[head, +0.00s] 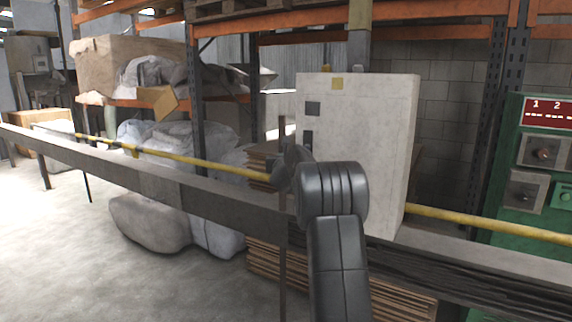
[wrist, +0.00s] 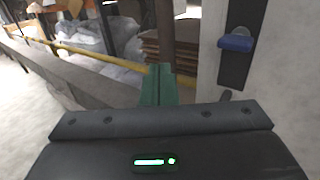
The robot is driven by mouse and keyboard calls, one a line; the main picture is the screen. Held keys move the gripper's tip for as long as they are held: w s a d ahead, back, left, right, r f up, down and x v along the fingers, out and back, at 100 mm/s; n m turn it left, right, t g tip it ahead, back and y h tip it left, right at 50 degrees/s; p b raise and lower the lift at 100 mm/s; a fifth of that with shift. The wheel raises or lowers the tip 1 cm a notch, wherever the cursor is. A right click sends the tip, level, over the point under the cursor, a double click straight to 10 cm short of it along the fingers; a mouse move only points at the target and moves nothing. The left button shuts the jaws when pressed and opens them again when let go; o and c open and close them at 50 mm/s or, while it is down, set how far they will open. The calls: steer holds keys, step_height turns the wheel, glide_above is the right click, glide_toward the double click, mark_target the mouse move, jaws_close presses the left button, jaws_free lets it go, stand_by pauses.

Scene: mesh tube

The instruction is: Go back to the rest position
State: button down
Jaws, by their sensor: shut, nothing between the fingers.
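My gripper (wrist: 159,78) shows in the wrist view as green fingers held together, with nothing between them. In the head view my dark arm rises in front of a white cabinet, and the fingers cannot be made out there. The white cabinet (head: 365,140) stands behind the rail, with dark fittings on its left face. In the wrist view a blue handle (wrist: 235,43) on a dark plate shows to the right of my fingers, apart from them.
A grey rail (head: 160,183) and a yellow bar (head: 200,162) cross in front of me. Wrapped sacks (head: 150,222) and stacked cardboard (head: 265,262) lie behind the rail. A green control panel (head: 545,190) stands at the right. The floor (head: 60,260) at left is clear.

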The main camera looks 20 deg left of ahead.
steer(key=shift+s+a+b, duration=0.25)
steer(key=shift+s+b, duration=0.55)
steer(key=shift+s, duration=0.6)
steer(key=shift+s+a+b, duration=0.2)
steer(key=shift+s+b, duration=0.55)
steer(key=shift+s, duration=0.6)
